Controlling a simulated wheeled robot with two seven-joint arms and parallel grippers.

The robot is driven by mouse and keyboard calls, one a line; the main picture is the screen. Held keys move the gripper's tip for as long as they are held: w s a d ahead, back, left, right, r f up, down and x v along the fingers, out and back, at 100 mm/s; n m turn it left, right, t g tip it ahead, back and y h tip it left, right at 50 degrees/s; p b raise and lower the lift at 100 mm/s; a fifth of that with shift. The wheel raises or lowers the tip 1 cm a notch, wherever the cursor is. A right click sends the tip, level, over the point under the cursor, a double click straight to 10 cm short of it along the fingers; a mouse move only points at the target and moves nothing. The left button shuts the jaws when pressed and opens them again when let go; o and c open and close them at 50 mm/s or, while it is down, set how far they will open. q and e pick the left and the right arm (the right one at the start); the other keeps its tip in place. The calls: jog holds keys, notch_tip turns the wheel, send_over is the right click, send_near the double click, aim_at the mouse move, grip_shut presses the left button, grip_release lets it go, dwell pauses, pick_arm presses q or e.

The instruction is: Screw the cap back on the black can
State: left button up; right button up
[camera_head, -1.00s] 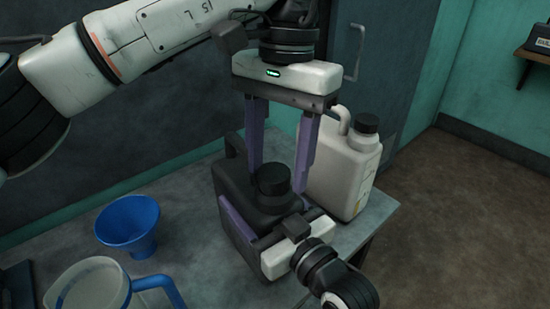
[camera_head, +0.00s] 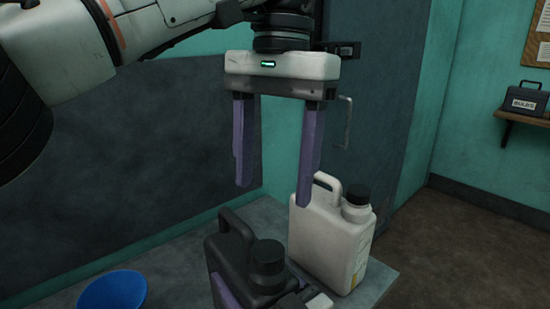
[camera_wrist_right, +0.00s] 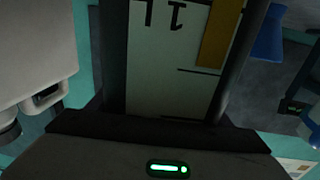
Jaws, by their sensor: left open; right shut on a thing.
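The black can (camera_head: 231,250) stands upright on the table, cut off at the bottom of the head view. Its black cap (camera_head: 268,257) sits on the neck; I cannot tell how tightly. My right gripper (camera_head: 254,284) is shut on the can's body, low in the head view and mostly cut off. In the right wrist view the can's side with a white and yellow label (camera_wrist_right: 170,60) fills the space between the fingers. My left gripper (camera_head: 274,194) is open and empty, pointing down above the cap and clear of it.
A white jug (camera_head: 325,238) with a black cap stands close behind the can, to the right. A blue funnel (camera_head: 112,290) is on the table at the left. A wall and cabinet rise behind. A box (camera_head: 525,99) sits on a far shelf.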

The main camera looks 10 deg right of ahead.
pick_arm(q)
jog(key=shift+d+r, duration=0.15)
jog(key=shift+r, duration=0.75)
pick_arm(e)
jog(key=shift+f, duration=0.1)
jog(key=shift+a, duration=0.1)
jog(key=o, duration=2.2)
jog(key=shift+c, duration=0.2)
pick_arm(q)
jog(key=shift+f+b, duration=0.35)
pick_arm(e)
jog(key=v, duration=1)
jog(key=shift+s, duration=0.15)
